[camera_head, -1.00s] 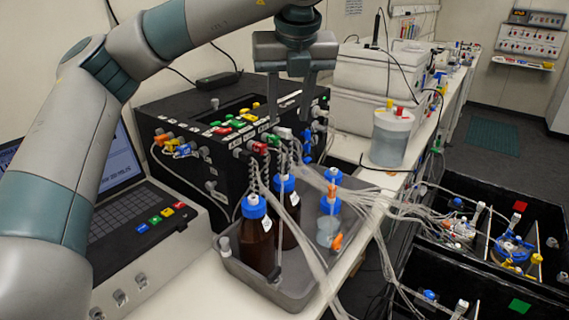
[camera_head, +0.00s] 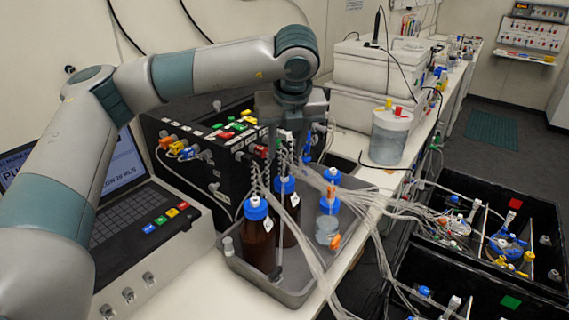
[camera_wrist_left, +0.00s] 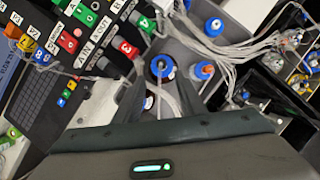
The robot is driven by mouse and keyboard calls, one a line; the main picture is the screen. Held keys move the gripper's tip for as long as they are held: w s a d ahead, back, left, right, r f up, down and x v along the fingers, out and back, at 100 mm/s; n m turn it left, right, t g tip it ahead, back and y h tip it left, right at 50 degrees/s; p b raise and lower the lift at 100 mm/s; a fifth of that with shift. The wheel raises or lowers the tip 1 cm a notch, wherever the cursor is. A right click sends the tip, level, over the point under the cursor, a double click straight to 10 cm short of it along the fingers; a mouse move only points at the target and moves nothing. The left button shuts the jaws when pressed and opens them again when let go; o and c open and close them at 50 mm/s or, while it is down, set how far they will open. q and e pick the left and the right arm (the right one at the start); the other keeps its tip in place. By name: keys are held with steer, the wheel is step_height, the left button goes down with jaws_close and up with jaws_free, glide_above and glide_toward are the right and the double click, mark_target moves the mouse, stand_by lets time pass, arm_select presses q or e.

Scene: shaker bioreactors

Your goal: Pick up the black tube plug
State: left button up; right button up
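I cannot single out a black tube plug with certainty in either view. Coloured and dark tube connectors sit along the front of the black pump box (camera_head: 190,115). In the left wrist view the open fingers (camera_wrist_left: 158,92) frame tubes and a blue bottle cap (camera_wrist_left: 162,67), with nothing visibly gripped. My right gripper is not in view.
A grey tray (camera_head: 290,297) holds brown bottles (camera_head: 257,240) and a small clear bottle (camera_head: 327,228). Loose clear tubes run right to black crates (camera_head: 475,270). A clear canister (camera_head: 389,138) stands beyond the tray.

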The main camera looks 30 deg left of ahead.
mark_target(285, 166)
arm_select(q)
steer(key=shift+x, duration=1.2)
steer(key=shift+p, duration=0.4)
steer(key=shift+w+a+f+p, duration=0.25)
steer(key=shift+w+f+p, duration=0.3)
steer(key=shift+p, duration=0.4)
steer(key=p+x, duration=0.1)
steer(key=x, duration=0.1)
steer(key=shift+w+a+f+p, duration=0.15)
steer(key=shift+f+p, duration=0.1)
steer(key=shift+p, duration=0.15)
steer(key=shift+w+f, duration=0.15)
steer(key=shift+f, duration=0.35)
jaws_close()
